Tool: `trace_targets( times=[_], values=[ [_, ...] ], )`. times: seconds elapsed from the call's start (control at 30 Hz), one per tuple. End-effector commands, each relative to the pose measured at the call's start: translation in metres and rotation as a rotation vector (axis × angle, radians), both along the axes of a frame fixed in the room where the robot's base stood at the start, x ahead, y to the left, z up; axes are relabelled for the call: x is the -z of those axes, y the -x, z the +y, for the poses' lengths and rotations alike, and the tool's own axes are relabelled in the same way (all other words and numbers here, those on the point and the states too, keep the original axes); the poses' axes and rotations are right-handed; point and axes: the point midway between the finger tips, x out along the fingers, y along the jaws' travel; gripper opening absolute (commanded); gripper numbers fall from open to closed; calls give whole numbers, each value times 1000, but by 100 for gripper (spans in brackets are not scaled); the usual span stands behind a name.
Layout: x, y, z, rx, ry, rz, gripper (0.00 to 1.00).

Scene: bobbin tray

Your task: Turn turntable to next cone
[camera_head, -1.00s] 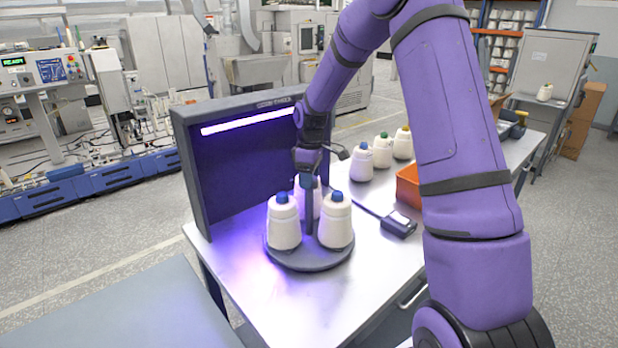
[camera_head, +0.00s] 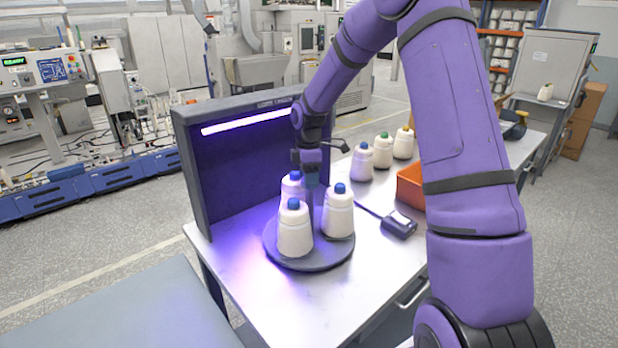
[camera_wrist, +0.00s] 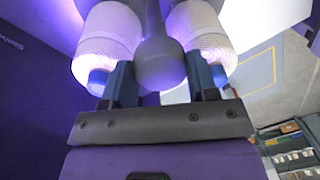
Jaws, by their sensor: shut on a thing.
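The round grey turntable (camera_head: 310,263) sits on the metal table in front of the dark lit booth. It bears three white cones with blue tips: one at the front (camera_head: 295,230), one at the right (camera_head: 338,214) and one at the back left (camera_head: 291,190). My gripper (camera_head: 312,186) points down among them, shut on the turntable's grey centre post (camera_wrist: 160,65). In the wrist view, the post stands between my two fingers, with a cone beyond each finger: left (camera_wrist: 108,40) and right (camera_wrist: 198,35). The post's grasped part is mostly hidden in the head view.
A dark booth (camera_head: 240,175) with a light bar stands close behind the turntable. A cabled dark box (camera_head: 398,224) lies to the right. Several cones (camera_head: 382,150) and an orange bin (camera_head: 409,188) are farther back. The table's front is clear.

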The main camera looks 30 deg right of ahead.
Motion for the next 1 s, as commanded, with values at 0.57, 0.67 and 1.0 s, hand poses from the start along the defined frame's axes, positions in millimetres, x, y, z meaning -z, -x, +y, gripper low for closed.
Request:
trace_targets(
  times=[0.57, 0.67, 1.0],
  values=[
    [0, 0, 0, -160, 1, -1, 11],
    [0, 0, 0, -168, 0, -1, 11],
    [0, 0, 0, -172, 1, -1, 11]
  ],
)
